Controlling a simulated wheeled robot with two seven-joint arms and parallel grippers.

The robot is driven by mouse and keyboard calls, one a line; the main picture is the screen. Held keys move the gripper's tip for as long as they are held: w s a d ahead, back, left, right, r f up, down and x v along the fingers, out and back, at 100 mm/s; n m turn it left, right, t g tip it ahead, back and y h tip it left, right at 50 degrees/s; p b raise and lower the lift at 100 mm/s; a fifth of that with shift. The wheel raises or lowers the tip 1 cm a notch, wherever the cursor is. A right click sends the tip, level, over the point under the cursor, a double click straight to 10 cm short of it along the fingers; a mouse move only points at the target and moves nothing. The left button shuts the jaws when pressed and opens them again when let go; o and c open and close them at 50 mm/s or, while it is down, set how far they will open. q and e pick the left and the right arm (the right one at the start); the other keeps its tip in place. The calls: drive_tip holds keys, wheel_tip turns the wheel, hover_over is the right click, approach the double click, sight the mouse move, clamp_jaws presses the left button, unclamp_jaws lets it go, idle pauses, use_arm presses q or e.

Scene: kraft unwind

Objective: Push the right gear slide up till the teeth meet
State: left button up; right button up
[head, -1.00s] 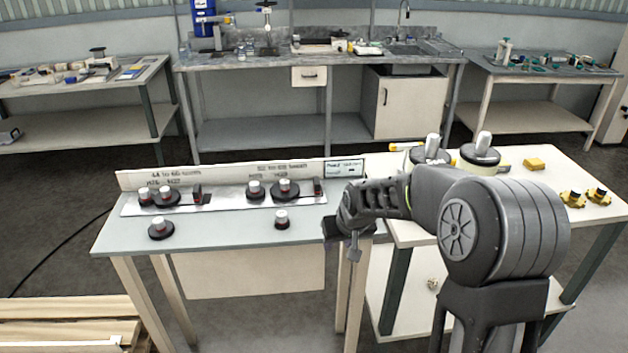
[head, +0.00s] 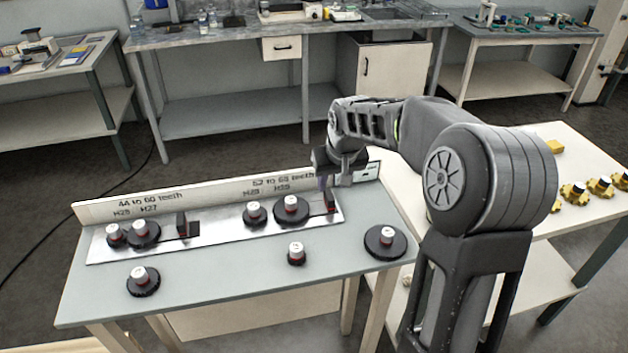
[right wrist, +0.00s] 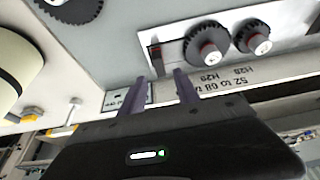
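The right gear slide shows as a dark upright tab with red at its base (head: 331,203), at the right end of the metal plate (head: 222,236). In the right wrist view the slide tab (right wrist: 156,58) stands just past my fingertips. Two dark gears with pale hubs, a smaller one (head: 253,214) and a larger one (head: 291,209), sit left of it; the wrist view also shows them, the larger (right wrist: 207,46) nearer the tab. My right gripper (right wrist: 164,78) is above the slide's end of the plate, fingers apart with nothing between them. My left gripper is not in view.
The left gear pair (head: 143,234) has its own dark slide tab (head: 181,224). Loose gears (head: 142,281), (head: 296,254) and (head: 384,242) lie on the table front. A lettered backboard (head: 222,191) runs behind the plate. A pale side table (head: 560,200) stands at the right.

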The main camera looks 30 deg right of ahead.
sight(329, 195)
drive_tip(key=shift+s+r, duration=0.15)
drive_tip(key=shift+s, duration=0.05)
drive_tip(key=shift+x, duration=3.95)
drive_tip(key=shift+w, duration=0.1)
clamp_jaws()
